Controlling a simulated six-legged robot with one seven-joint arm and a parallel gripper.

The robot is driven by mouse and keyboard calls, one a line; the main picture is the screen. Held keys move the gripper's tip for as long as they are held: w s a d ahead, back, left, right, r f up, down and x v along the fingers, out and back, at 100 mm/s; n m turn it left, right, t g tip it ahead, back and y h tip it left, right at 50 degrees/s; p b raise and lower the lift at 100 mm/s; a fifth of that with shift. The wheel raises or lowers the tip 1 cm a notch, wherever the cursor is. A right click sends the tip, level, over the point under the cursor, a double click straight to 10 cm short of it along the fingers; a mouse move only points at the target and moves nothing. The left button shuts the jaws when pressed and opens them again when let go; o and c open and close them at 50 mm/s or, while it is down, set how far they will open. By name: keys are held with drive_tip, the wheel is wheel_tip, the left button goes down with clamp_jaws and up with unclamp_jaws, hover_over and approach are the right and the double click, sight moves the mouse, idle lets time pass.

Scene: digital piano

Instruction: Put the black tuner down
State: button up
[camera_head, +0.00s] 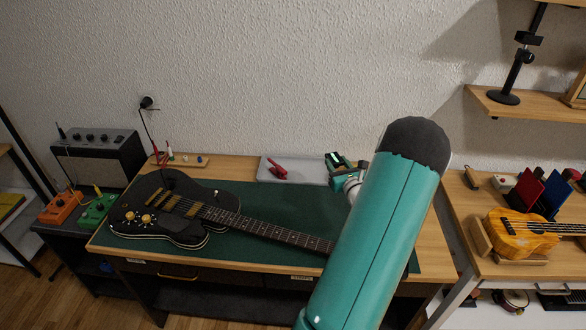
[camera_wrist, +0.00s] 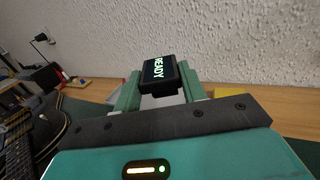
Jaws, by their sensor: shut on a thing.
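In the wrist view, the black tuner (camera_wrist: 161,74) is a small block with a lit screen reading "READY". It sits between the two green fingers of my gripper (camera_wrist: 165,92), which is shut on it. In the head view, my gripper (camera_head: 339,162) shows past my teal arm, above the back right of the workbench near a grey tray (camera_head: 306,174). The tuner (camera_head: 334,157) shows there only as a small dark shape with a bright screen. My arm hides part of the bench's right side.
A black electric guitar (camera_head: 172,210) lies on the green mat (camera_head: 275,200). A red tool (camera_head: 278,172) lies on the grey tray. An amplifier (camera_head: 98,150) and two pedals, orange (camera_head: 61,207) and green (camera_head: 97,209), stand left. A ukulele (camera_head: 515,234) rests on the right table.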

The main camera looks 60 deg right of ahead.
drive_tip(key=shift+s+d+f, duration=0.1)
drive_tip(key=shift+s+d, duration=0.05)
drive_tip(key=shift+d, duration=0.2)
drive_tip(key=w+d+f, duration=0.4)
drive_tip(key=w+d, duration=0.1)
drive_tip(key=w, duration=0.2)
hover_over(317, 178)
drive_tip(key=f, duration=0.5)
drive_tip(key=shift+s+a+f, duration=0.1)
drive_tip(key=shift+s+a, duration=0.05)
drive_tip(key=shift+s, duration=0.15)
drive_tip(key=shift+w+f, duration=0.2)
drive_tip(key=shift+f, duration=0.05)
drive_tip(key=f, duration=0.3)
drive_tip(key=shift+w+d+f, duration=0.1)
drive_tip(key=shift+d, duration=0.1)
drive_tip(key=shift+f, duration=0.1)
drive_tip(key=shift+f, duration=0.35)
